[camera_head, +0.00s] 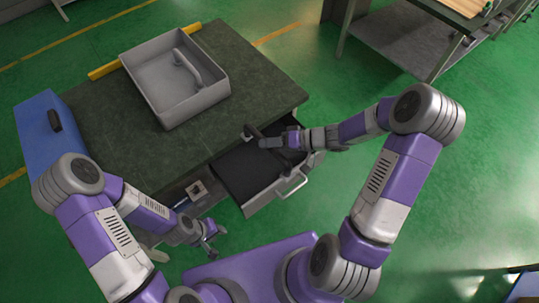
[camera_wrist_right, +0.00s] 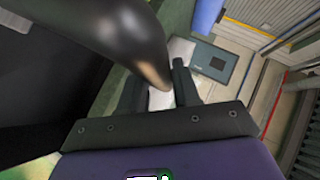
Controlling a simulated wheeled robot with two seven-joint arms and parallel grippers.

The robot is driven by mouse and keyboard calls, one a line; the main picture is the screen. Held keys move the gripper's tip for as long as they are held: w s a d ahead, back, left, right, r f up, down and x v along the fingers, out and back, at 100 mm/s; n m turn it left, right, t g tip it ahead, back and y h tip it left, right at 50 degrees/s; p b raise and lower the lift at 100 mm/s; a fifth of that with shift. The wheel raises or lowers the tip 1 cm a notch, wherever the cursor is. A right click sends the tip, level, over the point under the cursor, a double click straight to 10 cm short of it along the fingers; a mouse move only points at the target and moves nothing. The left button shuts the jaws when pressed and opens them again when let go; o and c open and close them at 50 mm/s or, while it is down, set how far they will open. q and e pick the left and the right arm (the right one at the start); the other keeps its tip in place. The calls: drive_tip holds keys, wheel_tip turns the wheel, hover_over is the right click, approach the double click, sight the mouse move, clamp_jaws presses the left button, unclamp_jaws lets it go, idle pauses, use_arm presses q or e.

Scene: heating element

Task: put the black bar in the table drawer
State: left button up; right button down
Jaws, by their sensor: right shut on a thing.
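The black bar (camera_head: 251,131) is dark and curved. My right gripper (camera_head: 266,142) is shut on it, above the open drawer near the table's front edge. In the right wrist view the bar (camera_wrist_right: 120,35) fills the upper left and its rounded end reaches between the fingers (camera_wrist_right: 160,90). The table drawer (camera_head: 246,197) is pulled out, with a dark inside, grey walls and a front handle (camera_head: 292,185). Part of its inside is hidden by my right gripper. My left gripper (camera_head: 217,238) is open and empty, in front of the table and left of the drawer.
A grey bin (camera_head: 140,78) holding a grey curved bar (camera_head: 187,67) stands on the dark table top (camera_head: 255,75). A blue box (camera_head: 50,140) with a black handle stands at the left. A small box (camera_head: 197,189) sits under the table edge, left of the drawer.

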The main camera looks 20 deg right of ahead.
drive_tip(key=s+a+f+n+g+h+p, duration=0.1)
drive_tip(key=s+a+f+n+g+p, duration=0.2)
drive_tip(key=s+n+g, duration=1)
drive_tip(key=s+d+f+n+g+h, duration=0.2)
drive_tip(key=d+n+g+h, duration=0.4)
drive_tip(key=d+n+h, duration=0.7)
drive_tip(key=w+d+r+n+t+h, duration=0.2)
drive_tip(key=w+d+n+t+h, duration=0.1)
drive_tip(key=w+n+t+h, duration=0.5)
drive_tip(key=n+t+y+b, duration=0.3)
drive_tip(key=n+t+b, duration=0.5)
drive_tip(key=n+t, duration=1)
hover_over(263, 154)
drive_tip(key=s+a, duration=0.2)
drive_tip(key=s, duration=0.1)
drive_tip(key=shift+n+g, duration=0.6)
drive_tip(key=shift+g, duration=0.1)
drive_tip(key=f, duration=1.5)
drive_tip(key=shift+s+a+f, duration=0.1)
drive_tip(key=shift+s, duration=0.1)
drive_tip(key=shift+w, duration=0.2)
drive_tip(key=b+x, duration=0.1)
drive_tip(key=x, duration=0.3)
drive_tip(key=shift+s+b, duration=0.1)
drive_tip(key=shift+b, duration=0.3)
drive_tip(key=shift+r, duration=0.2)
